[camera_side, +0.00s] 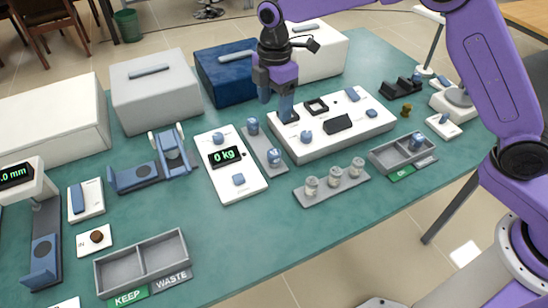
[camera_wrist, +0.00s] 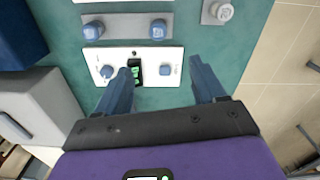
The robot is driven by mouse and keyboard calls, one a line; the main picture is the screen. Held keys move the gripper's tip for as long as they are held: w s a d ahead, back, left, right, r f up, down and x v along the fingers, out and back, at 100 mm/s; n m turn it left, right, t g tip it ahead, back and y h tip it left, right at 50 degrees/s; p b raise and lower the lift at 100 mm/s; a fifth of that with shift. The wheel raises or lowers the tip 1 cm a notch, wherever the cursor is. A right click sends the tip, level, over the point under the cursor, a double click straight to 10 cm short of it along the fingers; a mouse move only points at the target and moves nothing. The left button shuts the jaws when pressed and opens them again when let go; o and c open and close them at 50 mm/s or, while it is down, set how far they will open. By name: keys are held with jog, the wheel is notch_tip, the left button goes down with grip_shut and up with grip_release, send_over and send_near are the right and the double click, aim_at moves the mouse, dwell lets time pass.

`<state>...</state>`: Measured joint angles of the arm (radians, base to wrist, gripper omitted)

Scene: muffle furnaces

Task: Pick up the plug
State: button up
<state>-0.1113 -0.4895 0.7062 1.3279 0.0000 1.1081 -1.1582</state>
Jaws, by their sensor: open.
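I cannot tell for certain which thing is the plug. Two small blue-topped pieces (camera_side: 253,126) stand on a narrow grey rack beside the "0 kg" panel; blue-topped pieces on a grey rack also show in the wrist view (camera_wrist: 158,29). A small brown round piece (camera_side: 97,237) sits on the white "IN" plate, and a brown piece (camera_side: 406,110) stands at the right back. My gripper (camera_side: 286,108) points down by the left back end of a wide white panel (camera_side: 345,128). In the wrist view my gripper (camera_wrist: 163,88) has its fingers apart, with nothing held between them.
The white "0 kg" panel (camera_side: 242,186) lies left of the rack. Several jars stand on a grey strip (camera_side: 309,201) in front. Keep/waste trays (camera_side: 140,255) stand at left front and right (camera_side: 376,160). Box-like furnaces (camera_side: 155,100) line the back. The table's front middle is clear.

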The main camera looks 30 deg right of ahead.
jog(key=f, duration=0.1)
send_near(275, 152)
jog(key=f, duration=0.5)
jog(key=shift+a+f, duration=0.1)
jog(key=shift+a, duration=0.1)
jog(key=shift+d+f, duration=0.2)
jog(key=shift+f, duration=2.45)
jog(key=shift+c, duration=0.3)
jog(key=c, duration=1.1)
